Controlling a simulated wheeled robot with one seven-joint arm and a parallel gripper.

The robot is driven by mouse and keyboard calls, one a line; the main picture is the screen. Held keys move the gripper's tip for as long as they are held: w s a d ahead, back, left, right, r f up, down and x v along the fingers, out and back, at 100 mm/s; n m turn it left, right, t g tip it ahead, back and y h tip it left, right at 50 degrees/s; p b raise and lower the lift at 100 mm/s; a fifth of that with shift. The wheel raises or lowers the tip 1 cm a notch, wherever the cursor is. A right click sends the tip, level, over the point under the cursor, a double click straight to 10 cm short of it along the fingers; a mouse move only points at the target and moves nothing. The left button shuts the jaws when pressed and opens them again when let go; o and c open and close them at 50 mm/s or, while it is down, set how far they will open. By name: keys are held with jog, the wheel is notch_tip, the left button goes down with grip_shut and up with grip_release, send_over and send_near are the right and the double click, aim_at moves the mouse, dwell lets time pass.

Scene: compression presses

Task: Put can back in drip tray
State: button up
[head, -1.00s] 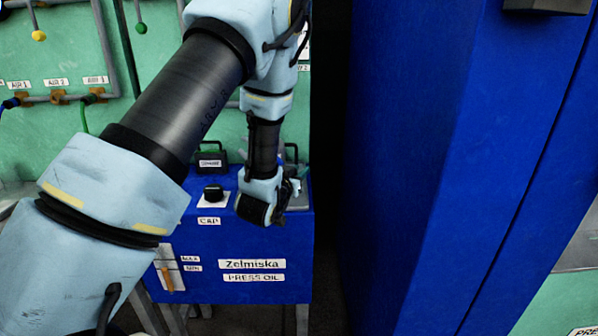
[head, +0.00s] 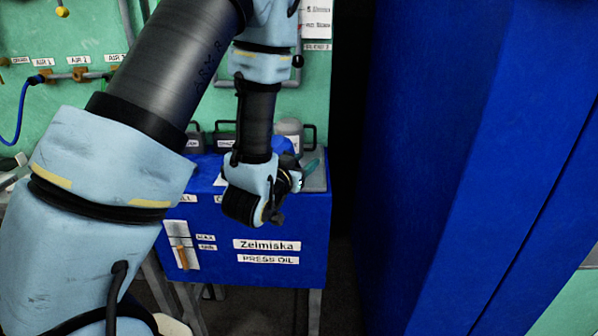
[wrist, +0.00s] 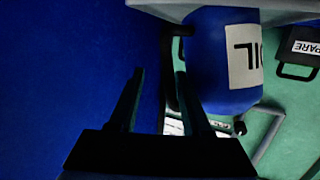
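A blue can with a white OIL label (wrist: 225,60) shows upside down in the wrist view, because that view is inverted. Its base meets a grey tray edge (wrist: 165,8), which looks like the drip tray. A dark handle-like strip (wrist: 165,75) beside the can lies between my fingers. My gripper (wrist: 160,85) has its two fingers apart, the right one close to the can's side; contact cannot be told. In the head view my gripper (head: 308,172) is over the right end of the blue tank, by the grey tray (head: 319,181). The can (head: 284,147) is mostly hidden behind my wrist.
The blue Zelmiska press oil tank (head: 265,272) stands on legs. Dark handled containers, one labelled SPARE (wrist: 300,48), stand behind it. A large blue cabinet (head: 440,150) fills the right side, with a dark gap between it and the tank. A green panel with pipes (head: 80,40) is behind.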

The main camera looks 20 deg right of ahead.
jog(key=shift+r+p, duration=0.35)
jog(key=shift+p, duration=0.35)
jog(key=shift+f+p+v, duration=0.2)
jog(key=shift+p+v, duration=1.1)
jog(key=shift+p, duration=2.9)
jog(key=shift+s+f, duration=0.1)
jog(key=shift+s, duration=0.05)
